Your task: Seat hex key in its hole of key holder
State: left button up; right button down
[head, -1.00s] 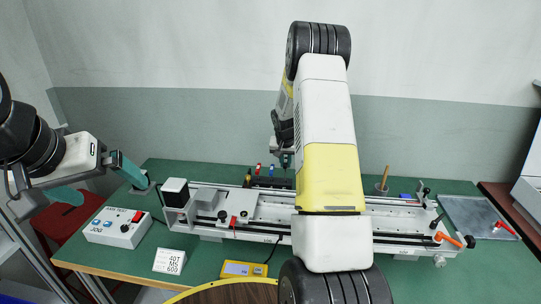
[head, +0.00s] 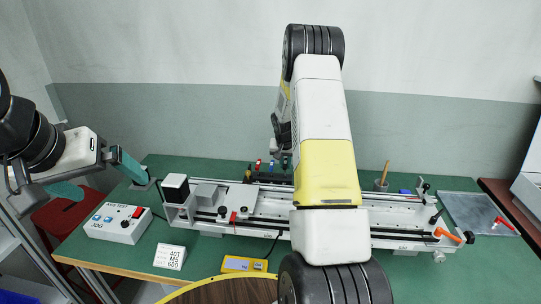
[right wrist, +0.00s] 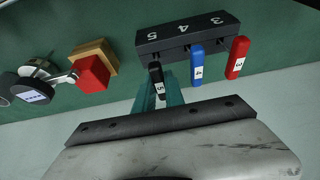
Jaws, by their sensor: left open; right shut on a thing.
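The key holder (right wrist: 190,34) is a black block marked 3, 4 and 5 in the right wrist view; its dark body also shows behind the gantry in the head view (head: 268,178). A red key marked 3 (right wrist: 238,57) and a blue key marked 4 (right wrist: 196,64) stand in it. My right gripper (right wrist: 168,92) is shut on the black hex key marked 5 (right wrist: 156,80), beside the blue one at the holder's 5 end. Whether its tip is inside the hole cannot be told. My left gripper (head: 98,178) is open and empty at the left.
The white gantry rail (head: 265,222) runs across the green table. A red block on a wooden base (right wrist: 92,70) stands near the holder. My right arm hides the rail's middle.

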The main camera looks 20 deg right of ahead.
jog(key=shift+f, duration=0.6)
jog(key=c, duration=1.3)
grip_release()
jog(key=shift+c, duration=0.2)
